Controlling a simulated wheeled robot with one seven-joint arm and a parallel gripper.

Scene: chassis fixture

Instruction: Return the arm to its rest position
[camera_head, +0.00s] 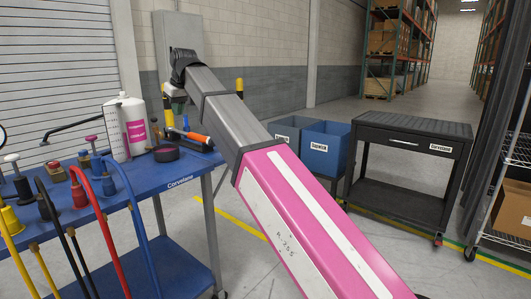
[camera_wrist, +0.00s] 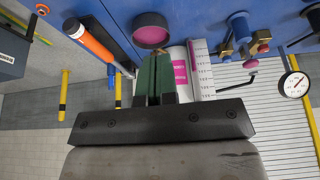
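My arm, in pink and grey, reaches from the lower right of the head view to the upper left. My gripper (camera_head: 179,103) is at its far end, in front of the wall and near the far right corner of the blue table (camera_head: 205,160). The gripper looks shut and empty. The dark wrist housing hides what lies behind it.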

